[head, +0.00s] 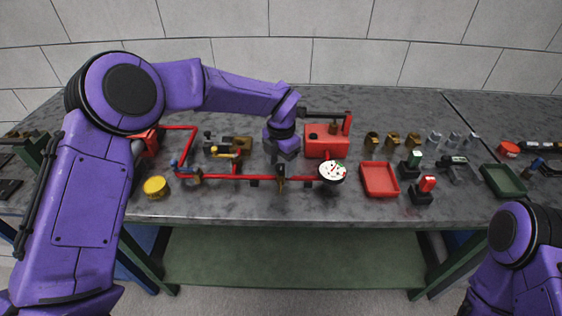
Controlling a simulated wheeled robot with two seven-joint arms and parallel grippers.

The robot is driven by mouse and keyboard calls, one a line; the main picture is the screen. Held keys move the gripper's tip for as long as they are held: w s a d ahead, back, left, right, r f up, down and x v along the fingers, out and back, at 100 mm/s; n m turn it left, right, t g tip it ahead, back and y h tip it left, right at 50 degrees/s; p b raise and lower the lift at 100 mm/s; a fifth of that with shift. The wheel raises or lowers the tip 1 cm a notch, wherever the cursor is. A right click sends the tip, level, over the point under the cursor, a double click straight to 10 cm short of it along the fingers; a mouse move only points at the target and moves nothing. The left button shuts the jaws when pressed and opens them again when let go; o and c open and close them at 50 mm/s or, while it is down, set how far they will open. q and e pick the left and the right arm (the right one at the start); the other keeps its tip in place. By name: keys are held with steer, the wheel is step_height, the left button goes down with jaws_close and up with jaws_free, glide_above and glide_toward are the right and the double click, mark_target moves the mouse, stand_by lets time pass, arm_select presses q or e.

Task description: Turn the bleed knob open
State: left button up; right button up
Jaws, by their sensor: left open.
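My left arm reaches over the bench from the left, and its gripper (283,160) points down above the red pipe (228,177). The gripper is open; its fingertips are small and hard to make out. Directly below it, a small dark and brass fitting (281,181) stands on the pipe. I cannot tell whether the gripper touches this fitting. The bleed knob cannot be told apart surely from the other small fittings, and the gripper may hide part of it. A white round gauge (332,172) sits at the pipe's right end. My right gripper is out of the picture.
A red box with an upright post (325,141) stands just right of my left gripper. A yellow-handled valve (226,154) and a blue-handled valve (181,167) are to the left. A yellow cap (155,187) and a red tray (380,179) lie nearby. The front bench strip is mostly clear.

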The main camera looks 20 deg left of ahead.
arm_select(q)
steer(key=shift+w, duration=0.1)
steer(key=c, duration=1)
steer(key=shift+f, duration=0.1)
steer(key=shift+c, duration=0.2)
